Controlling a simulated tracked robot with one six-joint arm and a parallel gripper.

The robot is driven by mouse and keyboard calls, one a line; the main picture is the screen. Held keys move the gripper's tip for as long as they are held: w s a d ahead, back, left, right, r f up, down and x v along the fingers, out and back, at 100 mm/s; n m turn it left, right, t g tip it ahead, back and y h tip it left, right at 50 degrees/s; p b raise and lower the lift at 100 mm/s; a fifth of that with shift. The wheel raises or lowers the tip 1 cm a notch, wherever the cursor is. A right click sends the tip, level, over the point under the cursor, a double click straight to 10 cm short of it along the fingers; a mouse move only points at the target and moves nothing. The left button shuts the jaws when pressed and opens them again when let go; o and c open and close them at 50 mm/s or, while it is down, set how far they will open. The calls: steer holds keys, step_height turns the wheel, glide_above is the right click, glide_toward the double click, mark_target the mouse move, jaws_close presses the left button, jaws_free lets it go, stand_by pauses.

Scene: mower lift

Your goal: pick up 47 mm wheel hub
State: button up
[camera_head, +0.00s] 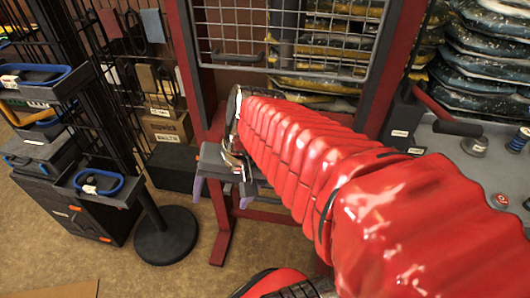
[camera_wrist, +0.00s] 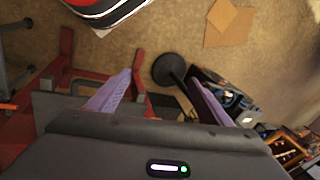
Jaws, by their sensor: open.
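My gripper (camera_head: 223,188) hangs at the end of my red-sleeved arm, in front of the dark red frame and above the floor. Its two purple fingers are spread apart, and it also shows in the wrist view (camera_wrist: 158,88) with nothing between them. No part is clearly recognisable as the 47 mm wheel hub. A small round metal part with a label (camera_head: 474,145) stands on the grey bench top at the right, far from my gripper. I cannot tell whether it is the hub. My arm hides part of the bench.
A wire-mesh panel (camera_head: 290,35) stands behind my arm. A black stand base (camera_head: 166,235) and a dark tool trolley (camera_head: 75,200) are at the left.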

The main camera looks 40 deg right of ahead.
steer(key=d+f+m+t+y, duration=0.1)
steer(key=d+m+t, duration=0.1)
steer(key=d+m, duration=0.4)
steer(key=w+d+f+m+t+y, duration=0.1)
steer(key=d+m+t+y, duration=0.1)
steer(key=d+m, duration=0.4)
steer(key=w+d+f+m+t+y, duration=0.1)
steer(key=d+f+m+t, duration=0.1)
steer(key=d+m, duration=0.4)
steer(key=shift+w+d+f+m, duration=0.1)
steer(key=shift+w+m, duration=0.1)
steer(key=shift+m, duration=0.2)
steer(key=d+m+t, duration=0.1)
steer(key=d+m, duration=0.1)
steer(key=s+d+m+t+h, duration=0.1)
steer(key=d, duration=0.2)
steer(key=s+d+m+t, duration=0.1)
steer(key=d+m, duration=0.1)
steer(key=d, duration=0.1)
steer(key=shift+s+d+f+m+t+h, duration=0.2)
steer(key=shift+f+m+t+h, duration=0.1)
steer(key=shift+f+t, duration=0.1)
steer(key=shift+w+a, duration=0.1)
steer(key=shift+x, duration=4.2)
steer(key=shift+x, duration=2.65)
